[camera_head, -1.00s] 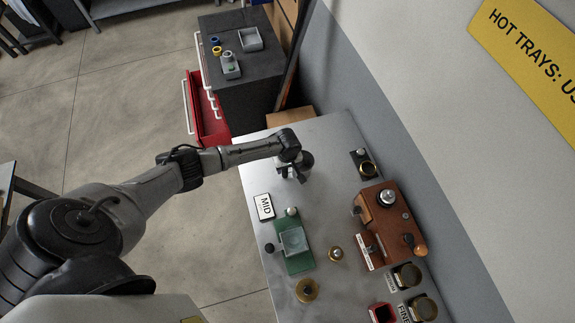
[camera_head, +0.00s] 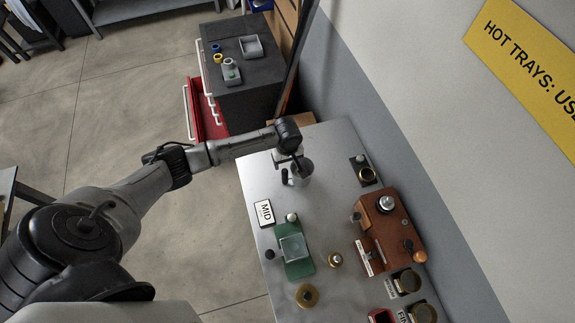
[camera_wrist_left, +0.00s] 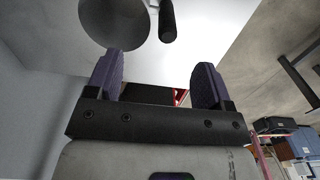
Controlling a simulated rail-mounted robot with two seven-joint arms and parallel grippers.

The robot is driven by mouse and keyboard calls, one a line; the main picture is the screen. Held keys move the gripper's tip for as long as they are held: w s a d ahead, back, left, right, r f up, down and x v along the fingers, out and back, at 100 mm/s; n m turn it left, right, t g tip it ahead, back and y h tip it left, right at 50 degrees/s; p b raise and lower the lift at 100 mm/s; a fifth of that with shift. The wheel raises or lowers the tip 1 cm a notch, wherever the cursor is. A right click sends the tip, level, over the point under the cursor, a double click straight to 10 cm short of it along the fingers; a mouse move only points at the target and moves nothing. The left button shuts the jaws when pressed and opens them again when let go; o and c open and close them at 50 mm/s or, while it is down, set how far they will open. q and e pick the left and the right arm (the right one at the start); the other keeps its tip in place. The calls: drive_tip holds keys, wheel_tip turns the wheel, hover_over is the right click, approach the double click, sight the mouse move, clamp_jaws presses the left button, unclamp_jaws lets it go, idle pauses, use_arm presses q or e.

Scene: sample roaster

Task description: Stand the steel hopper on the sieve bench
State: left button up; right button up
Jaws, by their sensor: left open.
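A grey steel vessel with a dark handle, which looks like the hopper (camera_head: 304,173), stands on the grey metal bench (camera_head: 330,215) towards its far end. My left gripper (camera_head: 292,160) is just beside and above it, partly hiding it. In the left wrist view the jaws (camera_wrist_left: 160,82) are open with nothing between them. The hopper's round grey body (camera_wrist_left: 115,20) and dark handle (camera_wrist_left: 167,20) show beyond the fingertips, apart from them. I cannot tell from these views which bench is the sieve bench. My right gripper is not in view.
A MID sign (camera_head: 264,213), a green-based scale (camera_head: 297,255), brass pieces (camera_head: 307,295) and a brown wooden machine (camera_head: 390,230) stand on the bench. A dark cabinet (camera_head: 250,75) with an open red drawer (camera_head: 208,118) is beyond it. A wall bounds the right.

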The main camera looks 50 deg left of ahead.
use_arm(q)
drive_tip(key=shift+r, duration=1.25)
drive_tip(key=s+d+f+m+t+h, duration=0.2)
drive_tip(key=s+d+m, duration=0.7)
drive_tip(key=s+d, duration=0.4)
drive_tip(key=s+r+m+t+y, duration=0.1)
drive_tip(key=s+r+m, duration=0.4)
drive_tip(key=s, duration=0.8)
wheel_tip(320, 180, up, 2)
drive_tip(key=shift+s+a+r+m+t+y, duration=0.1)
drive_tip(key=shift+s+a+m+t+y, duration=0.2)
drive_tip(key=shift+a+y, duration=0.1)
